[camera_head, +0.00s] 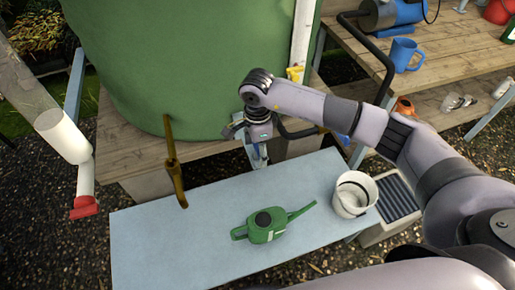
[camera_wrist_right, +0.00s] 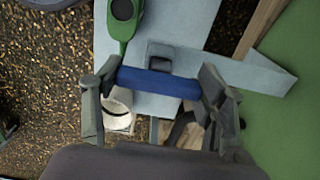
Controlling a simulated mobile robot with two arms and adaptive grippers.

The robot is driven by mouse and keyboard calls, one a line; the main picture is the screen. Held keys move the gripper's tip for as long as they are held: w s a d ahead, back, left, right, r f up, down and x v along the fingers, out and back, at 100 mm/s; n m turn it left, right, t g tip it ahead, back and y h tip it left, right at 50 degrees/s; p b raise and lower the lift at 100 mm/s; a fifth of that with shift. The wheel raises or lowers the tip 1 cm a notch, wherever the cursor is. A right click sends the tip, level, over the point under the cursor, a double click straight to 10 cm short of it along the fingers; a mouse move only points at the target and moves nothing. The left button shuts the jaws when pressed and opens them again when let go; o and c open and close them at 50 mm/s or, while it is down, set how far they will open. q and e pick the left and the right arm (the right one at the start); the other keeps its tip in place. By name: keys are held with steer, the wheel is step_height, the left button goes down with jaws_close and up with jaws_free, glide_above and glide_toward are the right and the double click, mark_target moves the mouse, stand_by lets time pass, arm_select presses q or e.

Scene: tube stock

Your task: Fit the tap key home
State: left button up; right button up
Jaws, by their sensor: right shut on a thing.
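My right gripper (camera_head: 257,150) hangs over the back edge of the pale blue bench, in front of the green tank. It is shut on a blue bar, which looks like the handle of the tap key (camera_wrist_right: 158,83); in the right wrist view the bar spans between the fingers of the right gripper (camera_wrist_right: 160,92). A grey square part shows beside the bar. In the head view the gripper mostly hides the key. A brass tap (camera_head: 173,163) stands out from the tank's lower front, left of the gripper and apart from it. My left gripper is not in view.
The pale blue bench (camera_head: 150,245) carries a green watering can (camera_head: 265,227) and a white bucket (camera_head: 352,194) at its right end. The large green tank (camera_head: 190,60) blocks the back. A white pipe (camera_head: 63,135) with a red end stands at left. The bench's left part is clear.

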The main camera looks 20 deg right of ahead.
stand_by(0.4)
steer(key=o, duration=1.3)
step_height(320, 180, up, 12)
stand_by(0.4)
